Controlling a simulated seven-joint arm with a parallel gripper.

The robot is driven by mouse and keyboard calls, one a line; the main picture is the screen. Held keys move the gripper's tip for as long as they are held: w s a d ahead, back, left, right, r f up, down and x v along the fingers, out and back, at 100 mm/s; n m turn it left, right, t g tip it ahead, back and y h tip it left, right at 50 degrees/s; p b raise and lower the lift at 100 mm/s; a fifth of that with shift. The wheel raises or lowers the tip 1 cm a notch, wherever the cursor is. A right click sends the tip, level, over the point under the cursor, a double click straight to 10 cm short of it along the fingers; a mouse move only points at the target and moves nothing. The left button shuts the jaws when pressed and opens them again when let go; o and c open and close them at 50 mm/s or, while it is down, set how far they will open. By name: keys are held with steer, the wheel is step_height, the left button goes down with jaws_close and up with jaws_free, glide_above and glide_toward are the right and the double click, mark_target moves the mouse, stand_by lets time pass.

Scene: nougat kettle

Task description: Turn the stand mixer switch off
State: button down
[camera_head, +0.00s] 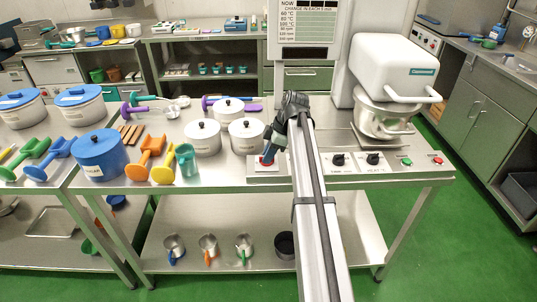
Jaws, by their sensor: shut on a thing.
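The white stand mixer (393,68) stands at the back right of the steel table, with its metal bowl (385,120) below the head. A pale control strip (420,173) runs along the table's front edge. A small red switch (264,161) sits at the strip's left end. My gripper (268,157) points down at this red switch and is shut on it. The dark fingers hide part of the switch, so its position cannot be read. My arm comes up from the bottom and hides part of the strip.
Two black knobs (337,159) (373,158), a green button (406,161) and a red button (438,160) line the strip to the right. White lidded pots (203,137), a teal jug (187,160) and orange and yellow scoops (150,155) stand left of my gripper.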

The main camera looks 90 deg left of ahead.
steer(key=shift+d+f, duration=0.1)
steer(key=c, duration=1.1)
jaws_free()
steer(key=shift+c, duration=0.2)
steer(key=v, duration=1.4)
steer(key=shift+s, duration=0.1)
